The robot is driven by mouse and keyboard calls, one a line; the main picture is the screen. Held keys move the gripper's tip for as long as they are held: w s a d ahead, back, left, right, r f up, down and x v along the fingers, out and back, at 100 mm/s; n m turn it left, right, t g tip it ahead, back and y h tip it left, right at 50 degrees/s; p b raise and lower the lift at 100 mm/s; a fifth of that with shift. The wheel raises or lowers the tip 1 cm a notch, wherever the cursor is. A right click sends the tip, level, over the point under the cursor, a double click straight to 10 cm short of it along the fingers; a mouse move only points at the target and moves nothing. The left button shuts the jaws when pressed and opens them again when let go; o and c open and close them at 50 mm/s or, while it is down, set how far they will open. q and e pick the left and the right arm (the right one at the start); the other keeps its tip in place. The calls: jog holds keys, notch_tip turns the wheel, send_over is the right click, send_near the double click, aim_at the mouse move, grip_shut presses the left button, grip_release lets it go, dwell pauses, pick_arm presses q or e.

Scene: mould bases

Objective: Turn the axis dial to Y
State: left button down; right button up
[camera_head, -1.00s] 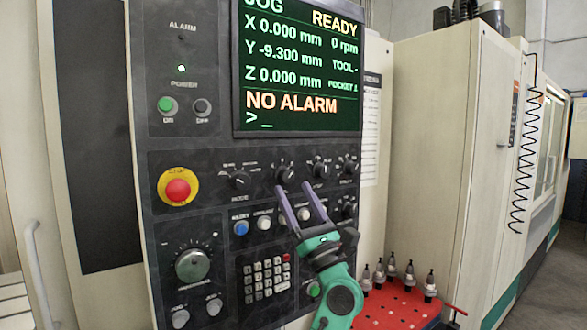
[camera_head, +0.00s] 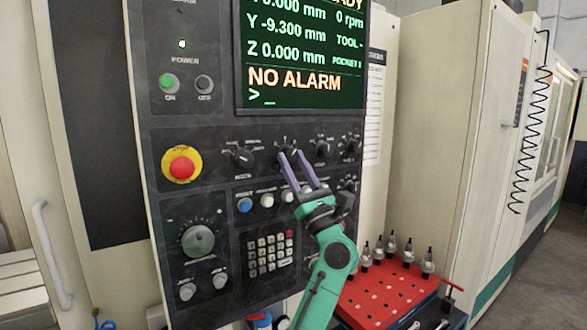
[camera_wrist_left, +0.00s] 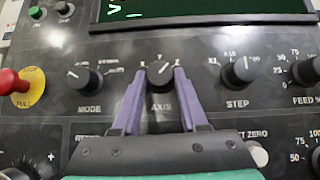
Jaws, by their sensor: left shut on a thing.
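The axis dial (camera_wrist_left: 160,72) is a round black knob with a pale pointer mark, above the AXIS label in the left wrist view. Its pointer leans up and a little right; the small letters around it are too blurred to read surely. My left gripper (camera_wrist_left: 160,78) has one purple finger on each side of the knob and is shut on it. In the head view the left gripper (camera_head: 290,155) reaches up to the dial from below right, its fingertips covering part of it. My right gripper is not in view.
The mode dial (camera_wrist_left: 84,77) is left of the axis dial and the step dial (camera_wrist_left: 238,71) right. A red stop button (camera_head: 181,167) sits further left. The screen (camera_head: 303,60) is above, reading Y -9.300 mm. A red tool tray (camera_head: 385,297) stands lower right.

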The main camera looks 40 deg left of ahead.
pick_arm(q)
jog(key=n+g+b, duration=0.4)
jog(key=n+b, duration=0.1)
jog(key=n+g+b, duration=0.2)
jog(key=g, duration=0.1)
jog(key=shift+w+d+f, duration=0.1)
jog(key=shift+w+f, duration=0.15)
jog(key=shift+f, duration=0.1)
jog(key=shift+w+r+n+g+b, duration=0.15)
jog(key=shift+n+g+b, duration=0.35)
jog(key=shift+n+g, duration=0.5)
jog(key=shift+r+n+g, duration=0.25)
jog(key=shift+n+g, duration=0.35)
jog(key=shift+n, duration=0.2)
jog(key=n+g, duration=0.1)
jog(key=n+g+h+p, duration=0.1)
jog(key=shift+r+n, duration=0.3)
jog(key=shift+n, duration=0.1)
jog(key=n+g+h+p, duration=0.1)
jog(key=n+g+p, duration=0.1)
jog(key=shift+w+r+n+h, duration=0.1)
jog(key=shift+n+h, duration=0.2)
jog(key=shift+d+n+h+p, duration=0.1)
jog(key=shift+n+h+p, duration=0.2)
jog(key=shift+n+p, duration=0.15)
jog(key=shift+f, duration=0.2)
jog(key=shift+c, duration=2.2)
grip_release()
jog(key=shift+w+g, duration=0.1)
jog(key=shift+g, duration=0.2)
